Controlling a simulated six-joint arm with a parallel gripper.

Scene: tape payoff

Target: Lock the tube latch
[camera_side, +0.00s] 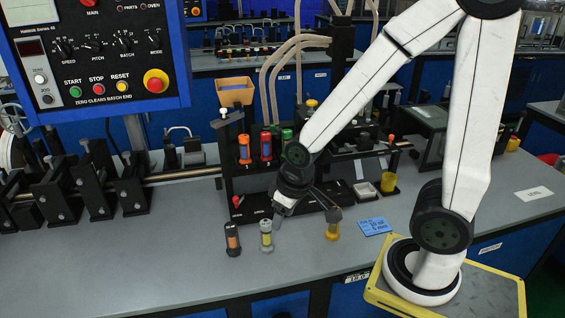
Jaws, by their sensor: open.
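A black rack (228,180) stands mid-bench and holds upright tubes: an orange-banded tube (245,149), a red-orange tube (266,146) and a green-topped tube (286,137). A small red-tipped lever (238,201) sits at the rack's lower left front; I cannot tell whether it is the tube latch or whether it is locked. My gripper (291,204) is open, pointing down just in front of the rack, to the right of that lever and apart from it. I see nothing between its fingers. My gripper and wrist hide part of the rack's right front.
On the bench in front stand a dark orange-banded tube (232,240), a clear-and-yellow tube (266,236) and an amber tube (333,223). A control panel (95,55) fills the upper left. The front-left bench is clear.

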